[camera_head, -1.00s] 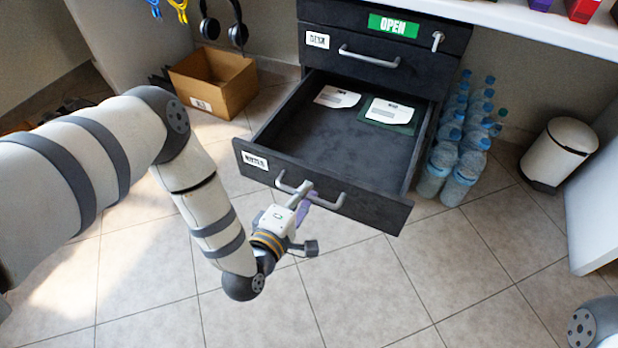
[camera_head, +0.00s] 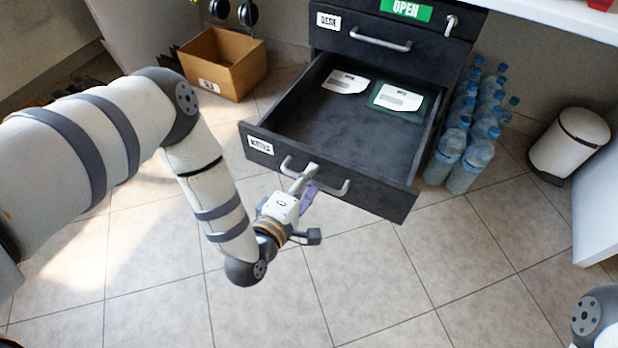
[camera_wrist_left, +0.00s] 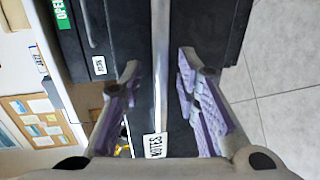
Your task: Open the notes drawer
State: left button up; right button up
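The notes drawer (camera_head: 262,147) is black, with a white label at the left of its front, and stands pulled well out of the cabinet. Two white-labelled items, one of them green-backed (camera_head: 398,97), lie inside at the back. Its grey bar handle (camera_head: 331,190) also shows in the left wrist view (camera_wrist_left: 160,60). My left gripper (camera_head: 305,184) is at the left part of the handle. In the left wrist view its purple-padded fingers (camera_wrist_left: 160,95) are spread apart, one on each side of the bar, with visible gaps. My right gripper is out of view.
The desk drawer (camera_head: 366,40) above is shut, under a green OPEN sign (camera_head: 405,10). Bottles (camera_head: 466,165) stand right of the cabinet, a white bin (camera_head: 568,145) further right. A cardboard box (camera_head: 235,78) stands left. The tiled floor in front is clear.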

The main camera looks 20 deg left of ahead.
pick_arm(q)
jog(key=v, duration=1.1)
jog(key=shift+s, duration=0.3)
